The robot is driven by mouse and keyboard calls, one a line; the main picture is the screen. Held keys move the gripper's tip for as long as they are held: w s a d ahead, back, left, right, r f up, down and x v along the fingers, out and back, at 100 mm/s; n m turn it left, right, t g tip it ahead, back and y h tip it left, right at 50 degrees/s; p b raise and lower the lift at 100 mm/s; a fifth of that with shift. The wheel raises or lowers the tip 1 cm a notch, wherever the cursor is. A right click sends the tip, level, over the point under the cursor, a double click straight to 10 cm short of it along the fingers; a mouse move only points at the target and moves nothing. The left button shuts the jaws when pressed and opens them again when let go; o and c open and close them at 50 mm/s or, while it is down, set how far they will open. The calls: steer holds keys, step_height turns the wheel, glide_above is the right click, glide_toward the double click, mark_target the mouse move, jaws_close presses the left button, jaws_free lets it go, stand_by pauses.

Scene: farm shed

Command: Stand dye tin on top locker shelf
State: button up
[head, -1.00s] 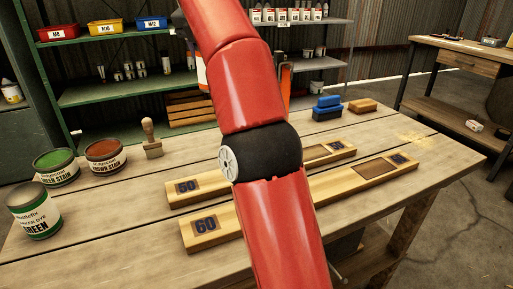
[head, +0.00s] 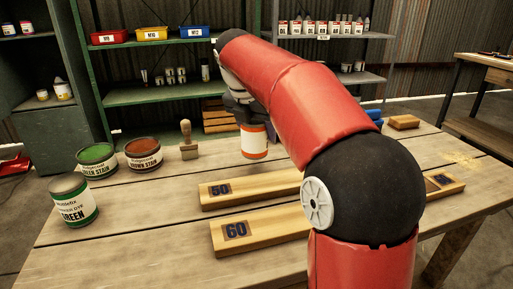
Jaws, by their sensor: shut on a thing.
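A white tin with orange bands (head: 254,142) hangs upright below my gripper (head: 248,116), which is shut on it. The tin appears over the far part of the workbench; I cannot tell its height above the top, and its label is not readable. My arm hides part of the gripper. A green locker (head: 88,112) stands at the far left. Its upper visible shelf (head: 28,36) holds small tins at the left picture edge, and a lower shelf holds two small tins. Another dye tin, labelled GREEN (head: 74,201), stands on the bench at left.
On the workbench (head: 150,225) stand a green stain tin (head: 97,160), a brown stain tin (head: 143,154) and a wooden-handled stamp (head: 187,140). Wooden blocks marked 50 (head: 250,188) and 60 (head: 262,230) lie in the middle. Green shelving (head: 150,96) with coloured bins stands behind.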

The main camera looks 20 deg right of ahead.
mark_target(256, 143)
steer(key=shift+f+b, duration=0.45)
steer(key=shift+f, duration=1.75)
steer(key=shift+f, duration=0.1)
steer(key=o, duration=1.2)
